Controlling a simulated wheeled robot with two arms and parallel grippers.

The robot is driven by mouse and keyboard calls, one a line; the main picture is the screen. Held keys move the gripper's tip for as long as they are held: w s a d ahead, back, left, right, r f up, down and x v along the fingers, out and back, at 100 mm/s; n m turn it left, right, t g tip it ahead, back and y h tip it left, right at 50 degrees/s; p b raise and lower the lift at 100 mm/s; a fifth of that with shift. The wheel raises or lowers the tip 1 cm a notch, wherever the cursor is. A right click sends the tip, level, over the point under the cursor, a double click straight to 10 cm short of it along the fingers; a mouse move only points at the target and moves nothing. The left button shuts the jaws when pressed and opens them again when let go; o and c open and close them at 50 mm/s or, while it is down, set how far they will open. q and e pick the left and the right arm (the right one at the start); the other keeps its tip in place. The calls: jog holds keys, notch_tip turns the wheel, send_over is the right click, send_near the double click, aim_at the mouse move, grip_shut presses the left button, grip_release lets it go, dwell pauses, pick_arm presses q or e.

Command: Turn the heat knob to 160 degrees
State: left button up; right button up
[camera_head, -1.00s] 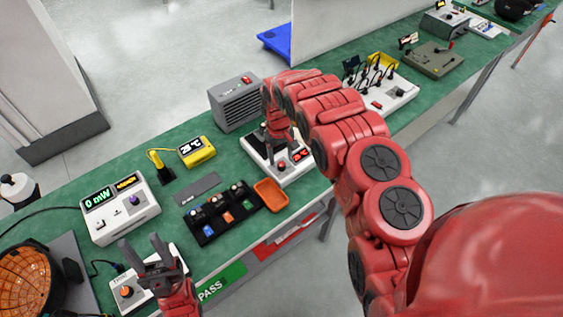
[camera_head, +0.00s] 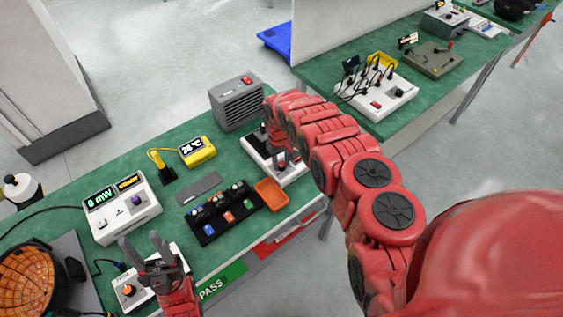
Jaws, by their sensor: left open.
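A white box (camera_head: 285,179) stands on the green bench, right of centre. My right gripper (camera_head: 280,160) points down over it, and its fingers and arm cover most of its top panel. I cannot make out a knob there or whether the gripper touches anything, and its fingers are too small to tell open from shut. My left gripper (camera_head: 145,245) is open and empty at the lower left, above another white box with an orange knob (camera_head: 129,291). No degree scale is readable on either box, so I cannot tell which carries the heat knob.
A grey vented heater-like box (camera_head: 236,105) stands behind the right gripper. An orange tray (camera_head: 271,194) and a black tray of small parts (camera_head: 208,234) lie in front. A power meter (camera_head: 120,209) and a yellow thermometer (camera_head: 197,151) stand to the left.

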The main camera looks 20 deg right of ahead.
grip_shut()
